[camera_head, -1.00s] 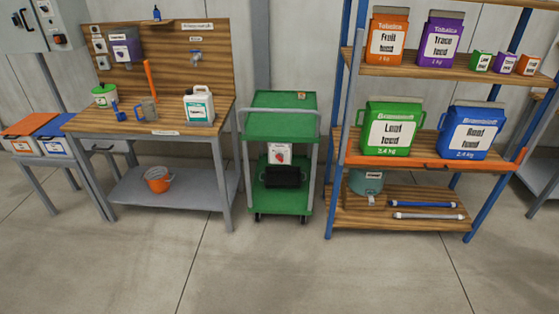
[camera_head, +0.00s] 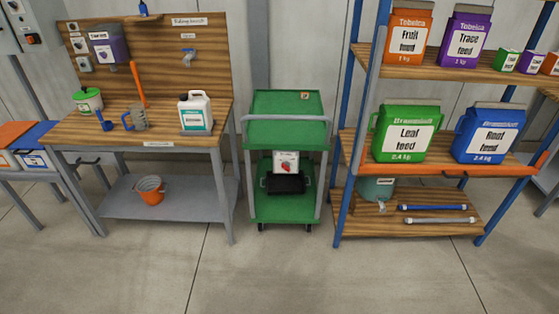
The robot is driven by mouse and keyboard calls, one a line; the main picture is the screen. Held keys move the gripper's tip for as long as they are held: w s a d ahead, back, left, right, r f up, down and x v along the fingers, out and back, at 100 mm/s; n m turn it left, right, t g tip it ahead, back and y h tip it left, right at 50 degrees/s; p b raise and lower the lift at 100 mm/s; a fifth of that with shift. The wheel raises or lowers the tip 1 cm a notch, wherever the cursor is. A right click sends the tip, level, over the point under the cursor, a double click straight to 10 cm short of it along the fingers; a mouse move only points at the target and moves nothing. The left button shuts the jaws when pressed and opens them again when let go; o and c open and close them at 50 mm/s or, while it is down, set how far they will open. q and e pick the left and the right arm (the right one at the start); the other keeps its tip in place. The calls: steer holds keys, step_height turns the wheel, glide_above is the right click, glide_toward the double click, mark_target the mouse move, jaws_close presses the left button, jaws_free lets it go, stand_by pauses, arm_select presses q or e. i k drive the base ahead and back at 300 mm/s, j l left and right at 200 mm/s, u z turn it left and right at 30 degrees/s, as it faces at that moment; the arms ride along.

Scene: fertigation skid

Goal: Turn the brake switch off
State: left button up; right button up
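A green trolley (camera_head: 285,131) with grey handles stands between the workbench and the shelf rack. A small brownish square piece (camera_head: 305,96) sits at the back right of its top; I cannot tell whether it is the brake switch. The trolley's black castors rest on the floor. At the top left, a grey control cabinet (camera_head: 22,24) carries a small orange-red control (camera_head: 33,39), too small to read. No part is clearly readable as the brake switch. Neither of my grippers is in view.
A wooden workbench (camera_head: 165,128) with a white jug (camera_head: 195,111) and an orange bucket (camera_head: 150,190) stands left. A rack (camera_head: 350,150) with a green leaf feed bag (camera_head: 405,133) and a blue root feed bag (camera_head: 487,134) stands right. The floor (camera_head: 300,275) in front is clear.

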mark_target(285, 165)
steer(key=i+j+z, duration=0.1)
steer(key=i+j, duration=2.15)
